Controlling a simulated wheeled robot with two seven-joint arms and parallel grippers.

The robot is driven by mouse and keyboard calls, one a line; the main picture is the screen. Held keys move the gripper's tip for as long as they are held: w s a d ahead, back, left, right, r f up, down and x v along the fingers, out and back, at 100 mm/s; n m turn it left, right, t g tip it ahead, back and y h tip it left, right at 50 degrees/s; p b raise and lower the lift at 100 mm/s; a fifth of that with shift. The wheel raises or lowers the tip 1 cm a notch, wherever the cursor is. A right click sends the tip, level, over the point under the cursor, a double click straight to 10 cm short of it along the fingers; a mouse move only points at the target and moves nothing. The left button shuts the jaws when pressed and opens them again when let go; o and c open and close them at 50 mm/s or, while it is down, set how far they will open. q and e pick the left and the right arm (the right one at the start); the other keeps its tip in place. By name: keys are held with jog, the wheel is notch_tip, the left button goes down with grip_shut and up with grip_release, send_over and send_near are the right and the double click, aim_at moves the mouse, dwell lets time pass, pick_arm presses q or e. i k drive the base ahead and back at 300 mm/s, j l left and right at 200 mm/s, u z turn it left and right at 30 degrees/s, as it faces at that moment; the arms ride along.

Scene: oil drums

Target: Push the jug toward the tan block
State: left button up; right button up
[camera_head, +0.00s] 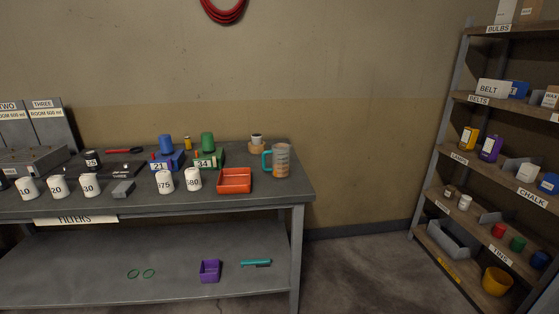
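The jug (281,162) stands upright near the right end of the grey workbench. It has a grey and orange patterned body and a teal handle on its left side. The tan block (257,149) sits behind and to the left of the jug, close to it. A small pale cup with a dark top (257,138) appears to rest on the block. I cannot tell whether the jug's handle touches the block. Neither of my grippers is in view.
An orange tray (235,188) lies left of the jug near the workbench (299,195) front edge. White numbered canisters (193,180) and blue and green cups (208,141) on blocks stand farther left. Shelves (460,153) stand at right, with open floor between.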

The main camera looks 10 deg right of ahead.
aim_at(281, 153)
jog(key=u, duration=0.5)
jog(key=l+u, duration=0.85)
jog(key=k+l+u, duration=0.1)
jog(key=l+u, duration=0.15)
jog(key=u, duration=0.15)
jog(key=k+l+u, duration=0.15)
jog(key=l+u, duration=0.15)
jog(key=u, duration=0.15)
